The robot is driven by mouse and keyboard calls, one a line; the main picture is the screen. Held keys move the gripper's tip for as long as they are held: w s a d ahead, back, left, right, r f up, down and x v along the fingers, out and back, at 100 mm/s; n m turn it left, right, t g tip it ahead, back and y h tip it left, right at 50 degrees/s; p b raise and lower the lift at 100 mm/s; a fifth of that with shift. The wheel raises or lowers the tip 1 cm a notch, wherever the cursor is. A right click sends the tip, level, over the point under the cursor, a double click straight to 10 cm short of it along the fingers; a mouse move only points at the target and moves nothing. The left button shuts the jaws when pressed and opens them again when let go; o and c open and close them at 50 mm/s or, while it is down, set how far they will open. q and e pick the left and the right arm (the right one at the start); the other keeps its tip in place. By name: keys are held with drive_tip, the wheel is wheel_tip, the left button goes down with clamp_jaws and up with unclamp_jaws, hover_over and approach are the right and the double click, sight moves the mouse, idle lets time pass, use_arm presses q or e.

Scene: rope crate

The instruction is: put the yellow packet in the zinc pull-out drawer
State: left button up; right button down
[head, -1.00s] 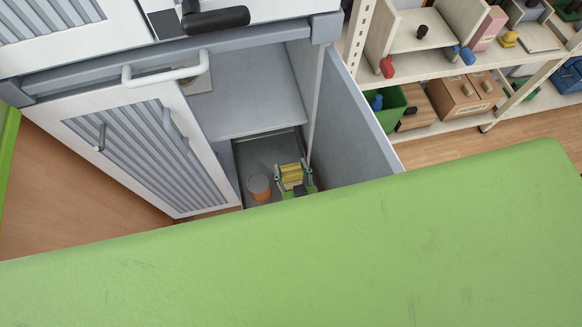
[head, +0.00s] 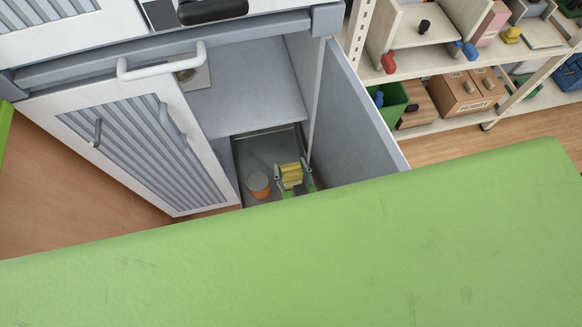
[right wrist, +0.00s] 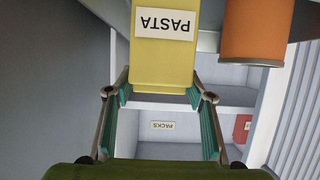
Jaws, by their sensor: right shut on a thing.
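The yellow packet (head: 291,172) is between the fingers of my right gripper (head: 292,180), low inside the cabinet and over the grey zinc pull-out drawer (head: 262,150). In the right wrist view the yellow packet (right wrist: 163,62) shows a white PASTA label, upside down in the picture. The fingers of my right gripper (right wrist: 158,94) are shut on its near end, one on each side. I cannot tell whether the packet touches the drawer's floor. My left gripper is not in view.
An orange can with a grey top (head: 259,184) stands in the drawer just left of the packet. A cabinet door (head: 130,140) stands open at left, and a grey panel (head: 362,120) at right. A green surface (head: 330,250) hides the foreground. Shelves (head: 440,70) stand at right.

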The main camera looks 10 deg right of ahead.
drive_tip(key=shift+f, duration=0.25)
drive_tip(key=c, duration=0.9)
unclamp_jaws()
drive_tip(key=shift+s, duration=0.1)
drive_tip(key=shift+v, duration=3.7)
